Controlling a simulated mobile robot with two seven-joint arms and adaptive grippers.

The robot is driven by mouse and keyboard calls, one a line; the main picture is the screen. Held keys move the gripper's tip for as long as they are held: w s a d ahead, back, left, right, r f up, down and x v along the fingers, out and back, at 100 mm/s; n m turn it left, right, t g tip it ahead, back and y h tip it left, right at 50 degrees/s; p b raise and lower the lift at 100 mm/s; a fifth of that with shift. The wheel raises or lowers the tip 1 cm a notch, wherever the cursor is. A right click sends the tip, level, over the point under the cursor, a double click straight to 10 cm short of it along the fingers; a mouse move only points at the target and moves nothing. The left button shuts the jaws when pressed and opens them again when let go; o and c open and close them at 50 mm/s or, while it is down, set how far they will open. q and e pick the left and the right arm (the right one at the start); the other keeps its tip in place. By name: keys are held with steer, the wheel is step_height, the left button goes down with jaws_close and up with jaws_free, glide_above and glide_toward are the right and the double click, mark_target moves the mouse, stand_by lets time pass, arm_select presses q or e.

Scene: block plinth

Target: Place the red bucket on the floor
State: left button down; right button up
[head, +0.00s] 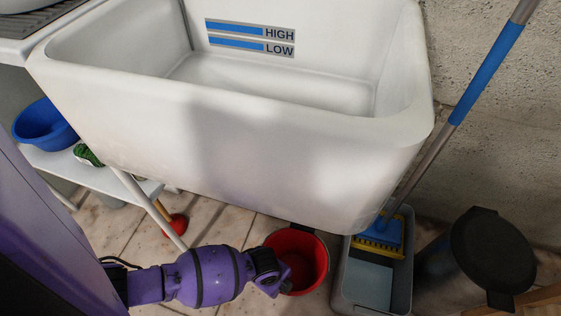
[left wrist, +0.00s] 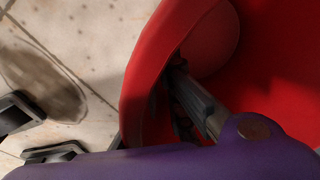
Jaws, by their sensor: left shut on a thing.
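The red bucket (head: 312,250) is below the front of the white sink, at the lower middle of the head view. It looks upright, with its open top facing up. My left gripper (head: 284,284) is shut on the near left part of its rim. In the left wrist view, the red bucket (left wrist: 155,60) fills the right side, and a dark finger of my left gripper (left wrist: 178,85) lies against its wall. The tiled floor (head: 110,228) shows around the bucket. I cannot tell whether its base touches the floor. My right gripper is not in view.
A white sink (head: 150,125) overhangs the bucket. A grey mop bucket (head: 340,285) with a blue mop (head: 388,232) stands close on the right, beside a dark bin (head: 490,250). A shelf (head: 60,160) with a blue basin (head: 42,125) and a red plunger (head: 177,226) are left.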

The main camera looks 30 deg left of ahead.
arm_select(q)
steer(key=shift+w+f, duration=0.3)
step_height(320, 180, down, 3)
steer(key=shift+w+f+b, duration=0.15)
steer(key=shift+f+b, duration=0.05)
steer(key=shift+b, duration=0.9)
steer(key=shift+r, duration=0.1)
steer(key=c, duration=2.3)
jaws_free()
steer(key=shift+f, duration=0.2)
steer(key=o, duration=0.4)
